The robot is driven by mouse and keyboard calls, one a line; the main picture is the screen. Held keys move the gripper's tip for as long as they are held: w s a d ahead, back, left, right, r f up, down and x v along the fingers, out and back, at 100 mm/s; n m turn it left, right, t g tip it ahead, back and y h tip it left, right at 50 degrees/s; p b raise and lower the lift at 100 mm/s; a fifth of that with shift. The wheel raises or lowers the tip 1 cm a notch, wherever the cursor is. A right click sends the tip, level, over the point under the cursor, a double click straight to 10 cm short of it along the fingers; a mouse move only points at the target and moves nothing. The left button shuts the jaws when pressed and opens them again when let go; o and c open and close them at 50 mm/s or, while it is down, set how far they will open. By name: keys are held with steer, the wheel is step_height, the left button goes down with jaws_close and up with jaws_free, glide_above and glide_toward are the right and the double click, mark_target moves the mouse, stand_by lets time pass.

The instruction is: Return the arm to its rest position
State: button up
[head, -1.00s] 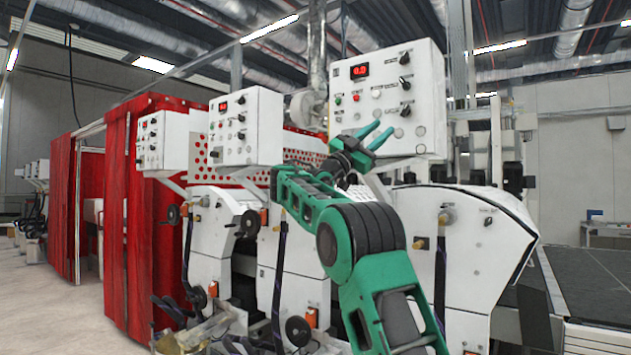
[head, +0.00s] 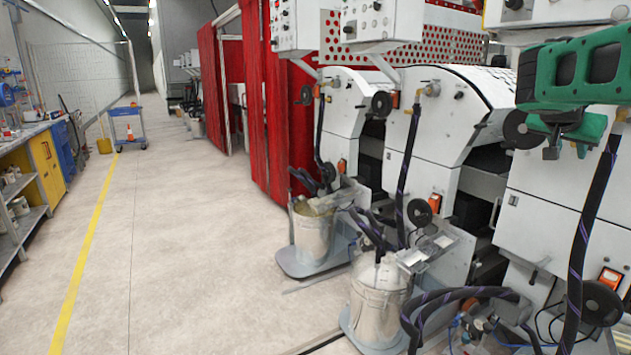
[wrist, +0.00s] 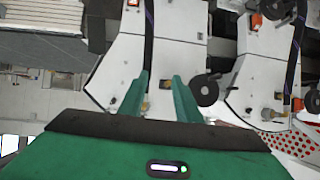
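My gripper (wrist: 160,84) shows in the wrist view as two green fingers standing apart, with nothing between them. It is open and empty. Beyond the fingers are the white roller coater housings (wrist: 118,68), which appear upside down in this view. In the head view, green links of my arm (head: 572,75) show at the upper right, in front of the white machine (head: 545,190).
Red curtains (head: 272,120) hang farther back. A shelf bench (head: 22,180) is at the left. The floor aisle (head: 175,230) between is clear.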

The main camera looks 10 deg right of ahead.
steer(key=s+a+f+n+g+y, duration=0.3)
steer(key=s+a+f+y, duration=0.2)
steer(key=s+a+f, duration=0.7)
steer(key=s+a+f+n+g+y, duration=0.2)
steer(key=s+a+f+y, duration=0.3)
steer(key=s+a+f, duration=0.8)
steer(key=s+f+n, duration=0.1)
steer(key=s+f, duration=0.1)
steer(key=s, duration=0.2)
steer(key=shift+s+f+g+y, duration=0.15)
steer(key=shift+s+g+y, duration=0.15)
steer(key=shift+s+g, duration=0.1)
